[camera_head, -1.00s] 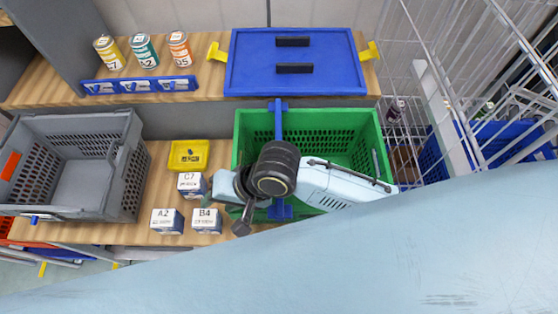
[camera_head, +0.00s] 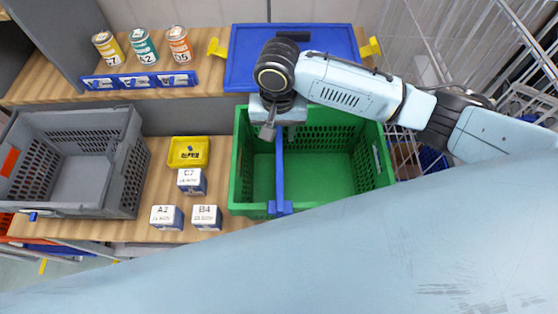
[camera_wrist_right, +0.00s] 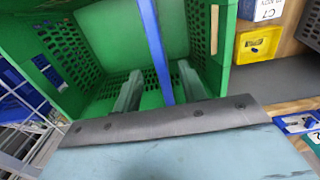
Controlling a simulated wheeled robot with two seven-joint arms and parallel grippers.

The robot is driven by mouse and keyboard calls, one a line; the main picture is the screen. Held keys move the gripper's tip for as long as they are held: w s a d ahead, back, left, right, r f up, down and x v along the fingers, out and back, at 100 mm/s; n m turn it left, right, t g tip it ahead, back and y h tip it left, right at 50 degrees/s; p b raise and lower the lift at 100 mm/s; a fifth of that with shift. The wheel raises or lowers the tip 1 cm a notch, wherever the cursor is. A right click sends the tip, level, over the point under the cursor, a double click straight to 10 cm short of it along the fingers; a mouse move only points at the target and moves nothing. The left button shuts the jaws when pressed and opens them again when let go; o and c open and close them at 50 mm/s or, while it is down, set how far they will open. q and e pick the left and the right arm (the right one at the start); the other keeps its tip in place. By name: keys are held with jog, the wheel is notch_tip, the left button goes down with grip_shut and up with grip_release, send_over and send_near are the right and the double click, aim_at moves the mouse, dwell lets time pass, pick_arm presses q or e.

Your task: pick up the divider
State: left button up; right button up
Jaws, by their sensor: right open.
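The divider is a thin blue bar (camera_head: 280,175) spanning the green crate (camera_head: 239,170) from back to front, with a wider blue end at the front rim. My right gripper (camera_head: 275,122) is over the back part of the crate and hides the divider's far end in the head view. In the right wrist view its two fingers (camera_wrist_right: 158,85) are apart, and the divider (camera_wrist_right: 155,45) runs through the space between them. I cannot tell whether either finger touches it. My left gripper is not in view.
A grey crate (camera_head: 122,165) stands at the left. Between the crates are a yellow bin (camera_head: 189,160) and several small boxes (camera_head: 207,218). Behind are cans (camera_head: 144,47) and a blue lid (camera_head: 240,60) on a shelf. A wire rack (camera_head: 440,40) is at the right.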

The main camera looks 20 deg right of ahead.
aim_at(279, 145)
notch_tip(279, 145, down, 6)
jog(key=shift+d+f, duration=0.1)
jog(key=shift+f, duration=0.15)
grip_shut()
dwell(0.4)
